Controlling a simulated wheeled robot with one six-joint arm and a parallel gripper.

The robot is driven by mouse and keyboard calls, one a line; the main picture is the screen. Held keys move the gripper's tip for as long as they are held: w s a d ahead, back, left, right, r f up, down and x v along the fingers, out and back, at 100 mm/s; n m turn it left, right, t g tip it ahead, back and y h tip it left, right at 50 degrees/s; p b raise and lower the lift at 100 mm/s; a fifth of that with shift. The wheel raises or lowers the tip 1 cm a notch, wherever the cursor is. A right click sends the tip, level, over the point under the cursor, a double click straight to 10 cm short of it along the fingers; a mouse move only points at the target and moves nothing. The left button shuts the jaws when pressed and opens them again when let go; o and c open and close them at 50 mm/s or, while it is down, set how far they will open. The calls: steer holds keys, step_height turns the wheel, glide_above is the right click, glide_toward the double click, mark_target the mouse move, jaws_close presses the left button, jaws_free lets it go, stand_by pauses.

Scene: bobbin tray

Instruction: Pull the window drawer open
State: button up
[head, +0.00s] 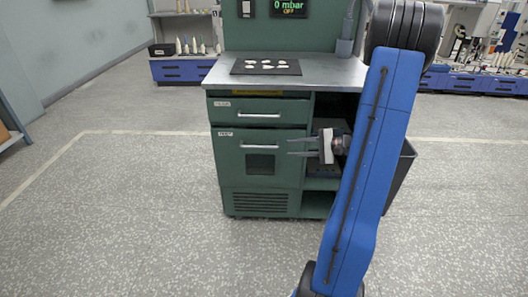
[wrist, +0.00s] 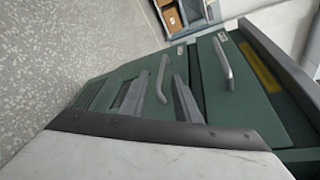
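The window drawer (head: 228,165) is the lower green front of the cabinet. It has a dark window pane (head: 260,164) and a bar handle (head: 260,146), and its front looks flush with the cabinet. My gripper (head: 289,147) is in front of the cabinet, fingers pointing left, just right of the handle in the head view. The fingers are apart, one above the other, with nothing between them in that view. In the wrist view, the window drawer's handle (wrist: 162,79) appears between the two fingers (wrist: 158,97), beyond their tips; I cannot tell the exact distance.
The upper drawer (head: 225,109), with its own handle (head: 259,115), is shut above. A dark tray (head: 240,68) with white pieces lies on the worktop. Open shelves are right of the drawers, and a dark bin (head: 402,170) stands beside them. Floor in front and left is clear.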

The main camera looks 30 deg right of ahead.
mark_target(267, 147)
steer(key=shift+m+t, duration=0.5)
steer(key=shift+m, duration=0.1)
steer(key=x, duration=0.5)
steer(key=d+f+x, duration=0.1)
steer(key=x, duration=0.4)
steer(key=w+d+f+x, duration=0.1)
steer(key=x, duration=0.4)
steer(key=shift+w, duration=0.15)
jaws_close()
